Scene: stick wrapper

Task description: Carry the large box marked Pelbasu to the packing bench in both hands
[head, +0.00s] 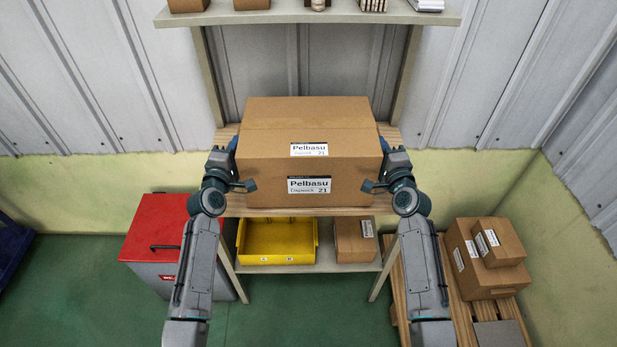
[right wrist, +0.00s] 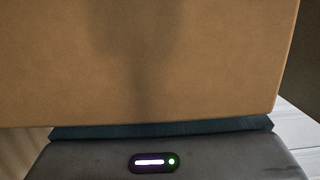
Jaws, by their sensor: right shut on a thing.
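The large brown box marked Pelbasu (head: 264,145) is in front of me in the head view, level, at the wooden middle shelf (head: 228,205). I cannot tell whether it rests on the shelf or is held just above. My left gripper (head: 239,165) is at its left side and my right gripper (head: 375,165) at its right side. They mirror each other, and both look shut on the box. In the right wrist view the box's cardboard face (right wrist: 200,60) fills most of the picture, right against a dark finger pad (right wrist: 160,128). The packing bench cannot be made out.
An upper shelf (head: 300,17) with small goods hangs above. Below are a yellow bin (head: 277,258) and a small carton (head: 354,250). A red-lidded cabinet (head: 158,220) stands left. Cartons (head: 478,270) sit on a pallet (head: 462,318) at right. Green floor (head: 290,322) is clear nearer me.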

